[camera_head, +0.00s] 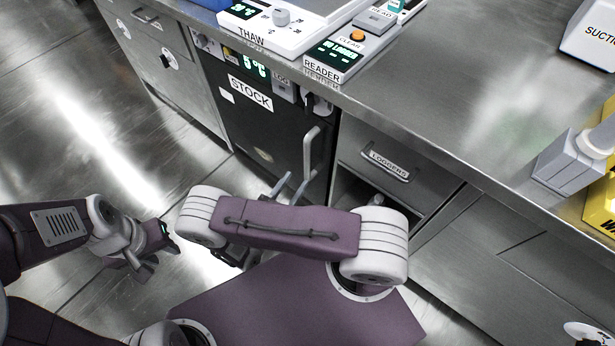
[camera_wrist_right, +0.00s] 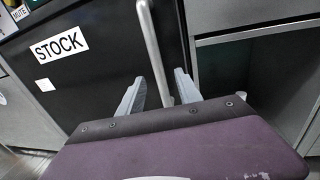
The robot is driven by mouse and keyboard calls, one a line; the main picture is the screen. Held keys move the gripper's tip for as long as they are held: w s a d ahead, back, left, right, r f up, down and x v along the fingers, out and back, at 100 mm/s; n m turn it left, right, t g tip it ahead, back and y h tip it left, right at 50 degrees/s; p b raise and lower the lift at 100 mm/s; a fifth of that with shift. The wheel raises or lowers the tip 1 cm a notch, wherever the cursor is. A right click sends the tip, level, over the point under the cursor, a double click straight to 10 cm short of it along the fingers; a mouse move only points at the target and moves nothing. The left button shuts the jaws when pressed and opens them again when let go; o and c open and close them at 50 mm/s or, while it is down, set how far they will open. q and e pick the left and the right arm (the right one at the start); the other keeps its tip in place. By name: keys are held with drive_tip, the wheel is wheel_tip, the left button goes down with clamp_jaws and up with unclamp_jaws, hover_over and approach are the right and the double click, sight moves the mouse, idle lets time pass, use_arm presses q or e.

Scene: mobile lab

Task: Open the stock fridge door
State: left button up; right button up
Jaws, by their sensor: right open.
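The stock fridge (camera_head: 268,128) is a dark door under the bench with a white STOCK label and a green 5 °C display. The door looks shut. Its grey vertical bar handle (camera_head: 308,155) is on the door's right side. My right gripper (camera_head: 292,184) is open at the lower part of the handle. In the right wrist view the handle (camera_wrist_right: 152,45) runs down between the two fingers of the right gripper (camera_wrist_right: 160,82), with no clear contact. The STOCK door (camera_wrist_right: 95,65) fills the left of that view. My left gripper (camera_head: 148,258) is low at the left, away from the fridge; its finger gap is unclear.
A LOGGERS drawer (camera_head: 390,166) and an open shelf space are right of the fridge. Above, the steel bench (camera_head: 440,85) carries a THAW unit (camera_head: 270,22) and a READER unit (camera_head: 345,52). The floor (camera_head: 80,120) left of the fridge is clear.

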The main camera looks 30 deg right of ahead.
sight(306, 165)
drive_tip(key=shift+t, duration=0.3)
drive_tip(key=b+x, duration=0.1)
drive_tip(key=x, duration=0.3)
drive_tip(key=b+x, duration=0.1)
drive_tip(key=x, duration=0.3)
drive_tip(key=shift+w+f, duration=0.2)
drive_tip(key=shift+w+d+r, duration=0.1)
drive_tip(key=shift+w+d, duration=0.1)
drive_tip(key=shift+d, duration=0.1)
drive_tip(key=shift+c, duration=0.2)
clamp_jaws()
idle(0.5)
